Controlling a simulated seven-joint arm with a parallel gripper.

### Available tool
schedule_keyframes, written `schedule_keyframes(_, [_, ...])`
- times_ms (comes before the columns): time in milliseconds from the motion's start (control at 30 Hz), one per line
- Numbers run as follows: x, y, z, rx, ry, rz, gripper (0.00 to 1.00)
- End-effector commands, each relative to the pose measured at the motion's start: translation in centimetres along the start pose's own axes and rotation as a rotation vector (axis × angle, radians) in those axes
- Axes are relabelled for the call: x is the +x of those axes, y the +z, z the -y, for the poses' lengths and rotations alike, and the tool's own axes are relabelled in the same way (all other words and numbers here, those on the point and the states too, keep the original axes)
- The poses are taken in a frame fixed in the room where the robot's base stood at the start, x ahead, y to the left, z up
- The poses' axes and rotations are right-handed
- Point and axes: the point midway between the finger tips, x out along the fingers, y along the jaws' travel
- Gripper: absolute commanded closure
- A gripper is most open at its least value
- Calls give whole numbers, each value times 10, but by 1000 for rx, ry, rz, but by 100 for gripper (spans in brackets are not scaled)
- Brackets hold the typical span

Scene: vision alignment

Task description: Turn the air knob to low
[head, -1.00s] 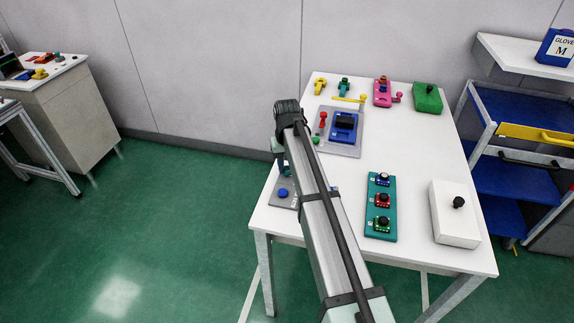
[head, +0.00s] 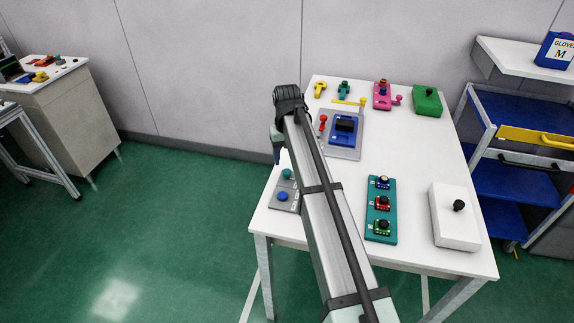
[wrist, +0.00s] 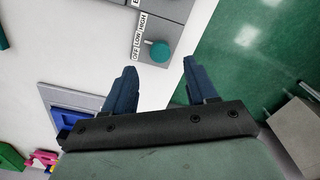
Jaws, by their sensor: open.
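A grey panel (head: 283,208) lies at the table's left edge in the head view, with a teal knob (head: 287,173) and a blue knob (head: 282,196). The wrist view shows the teal knob (wrist: 159,52) beside a strip (wrist: 142,37) reading OFF, LOW, HIGH. No pointer mark on the knob is clear enough to read its setting. Whether this is the air knob cannot be read. My gripper (wrist: 158,66) is open, its two dark blue fingers apart and empty, with the teal knob ahead between the fingertips in the picture. No contact shows.
A grey plate with a blue device (head: 344,130) and a red lever (head: 322,122) stands behind the panel. A teal board (head: 381,232) with several knobs and a white box (head: 452,222) stand to the right. The floor (head: 180,215) left of the table is clear.

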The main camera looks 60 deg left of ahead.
Motion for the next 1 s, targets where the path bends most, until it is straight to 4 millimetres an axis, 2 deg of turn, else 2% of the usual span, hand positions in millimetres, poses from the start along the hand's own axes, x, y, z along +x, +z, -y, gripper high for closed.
schedule_keyframes(33, [-11,-1,0,0,0,-2,43])
schedule_keyframes(200, [-43,-1,0,0,0,-2,43])
schedule_keyframes(433, [-73,-1,0,0,0,-1,43])
schedule_keyframes(600, [-83,0,0,0,0,0,43])
schedule_keyframes(1000, [-84,0,0,0,0,1,43])
